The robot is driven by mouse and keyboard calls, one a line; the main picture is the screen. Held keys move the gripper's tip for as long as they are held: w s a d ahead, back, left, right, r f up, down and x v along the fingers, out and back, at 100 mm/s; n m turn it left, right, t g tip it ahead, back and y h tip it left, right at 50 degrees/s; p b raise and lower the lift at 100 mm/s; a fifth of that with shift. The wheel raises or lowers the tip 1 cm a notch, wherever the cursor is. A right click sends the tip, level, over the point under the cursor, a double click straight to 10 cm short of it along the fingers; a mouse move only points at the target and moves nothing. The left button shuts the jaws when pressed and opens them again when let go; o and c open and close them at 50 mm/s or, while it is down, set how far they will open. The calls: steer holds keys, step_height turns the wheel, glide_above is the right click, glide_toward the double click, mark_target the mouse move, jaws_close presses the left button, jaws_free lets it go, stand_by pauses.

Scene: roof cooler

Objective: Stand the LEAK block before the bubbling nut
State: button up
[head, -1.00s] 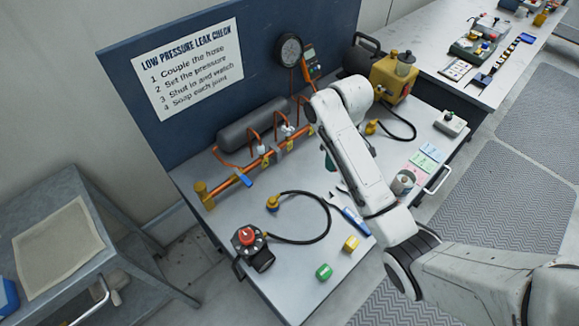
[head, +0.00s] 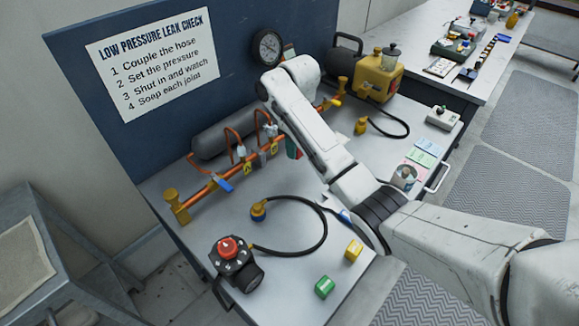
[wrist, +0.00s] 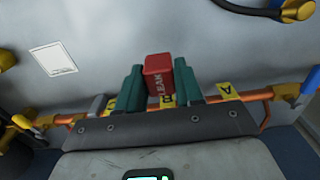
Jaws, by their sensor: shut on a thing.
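The red LEAK block (wrist: 158,70) is held between the two green fingers of my gripper (wrist: 159,75) in the wrist view. Its lettering runs sideways. In the head view my gripper (head: 293,148) is mostly hidden behind my arm, close to the copper pipe (head: 203,185). The pipe carries small yellow letter tags; tag A (wrist: 229,90) and part of tag B (wrist: 166,101) show in the wrist view, beyond the fingers. I cannot make out bubbles on any nut.
A red-knobbed regulator (head: 229,258) and black hose (head: 325,235) occupy the front of the bench. A yellow block (head: 353,250) and green block (head: 325,287) stand at the front edge. A grey cylinder (head: 225,136) lies behind the pipe; a yellow pump (head: 378,78) stands at the back.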

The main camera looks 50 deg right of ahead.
mark_target(290, 166)
steer(key=shift+w+f+b, duration=0.2)
steer(key=shift+w+f, duration=0.15)
steer(key=shift+f, duration=0.25)
steer(key=shift+w+f+b, duration=0.2)
steer(key=shift+w+f, duration=0.15)
steer(key=shift+f, duration=0.2)
steer(key=shift+w+d+f, duration=0.1)
steer(key=shift+w, duration=0.25)
steer(key=shift+w+f, duration=0.45)
steer(key=shift+f, duration=0.2)
steer(key=shift+f+p, duration=0.35)
steer(key=shift+f, duration=1.1)
steer(key=shift+f, duration=0.1)
steer(key=o, duration=1)
